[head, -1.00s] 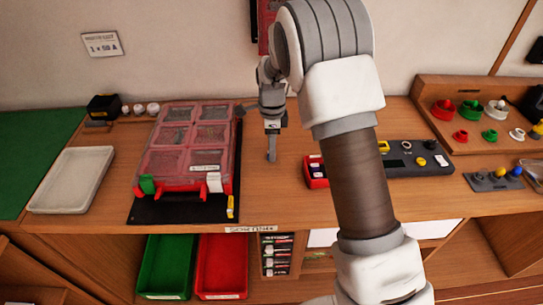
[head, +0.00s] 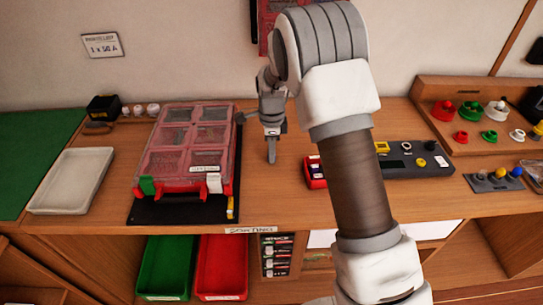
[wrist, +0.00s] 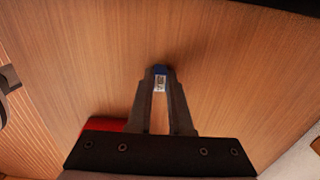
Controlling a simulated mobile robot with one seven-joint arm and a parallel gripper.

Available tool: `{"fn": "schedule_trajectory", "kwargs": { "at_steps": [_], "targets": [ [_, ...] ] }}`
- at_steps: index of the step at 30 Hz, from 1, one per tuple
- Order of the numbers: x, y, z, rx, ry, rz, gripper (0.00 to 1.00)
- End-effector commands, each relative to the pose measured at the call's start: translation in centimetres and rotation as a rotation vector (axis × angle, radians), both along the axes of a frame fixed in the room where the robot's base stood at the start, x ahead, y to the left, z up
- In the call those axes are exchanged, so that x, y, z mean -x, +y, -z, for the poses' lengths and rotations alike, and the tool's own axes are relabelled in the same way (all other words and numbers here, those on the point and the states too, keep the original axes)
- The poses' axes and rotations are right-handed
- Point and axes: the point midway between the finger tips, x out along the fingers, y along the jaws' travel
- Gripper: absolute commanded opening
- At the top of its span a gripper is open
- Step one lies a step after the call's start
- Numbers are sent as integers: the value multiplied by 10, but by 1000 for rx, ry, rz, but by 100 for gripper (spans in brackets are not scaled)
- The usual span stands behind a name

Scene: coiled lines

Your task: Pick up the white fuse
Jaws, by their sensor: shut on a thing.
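My gripper (head: 272,158) points down over the bare wood between the clear-lidded case and the grey panel. In the wrist view my gripper (wrist: 161,75) is shut on a small blue-and-white piece (wrist: 160,83). Its blue end shows at the fingertips, with a white face carrying dark print too small to read. Most of it is hidden between the fingers. In the head view the piece cannot be made out. I see no separate plain white fuse; I cannot tell whether the held piece is that fuse.
The clear-lidded red case (head: 185,150) stands left on a black mat, a pale tray (head: 72,180) farther left. A small red box (head: 315,172) and the grey panel (head: 415,162) lie right of the gripper. Green (head: 165,265) and red bins (head: 222,265) sit below the worktop.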

Motion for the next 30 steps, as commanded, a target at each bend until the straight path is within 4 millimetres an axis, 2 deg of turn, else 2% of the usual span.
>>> {"fn": "schedule_trajectory", "kwargs": {
  "at_steps": [8,11,16,24,30],
  "targets": [
    [0,0,-7,0,-2,0,0],
    [0,0,-17,0,-2,0,0],
    [0,-3,-46,0,-3,1,0],
    [10,-64,-80,0,-3,5,0],
    [15,-97,-99,0,-1,4,0]
  ]
}}
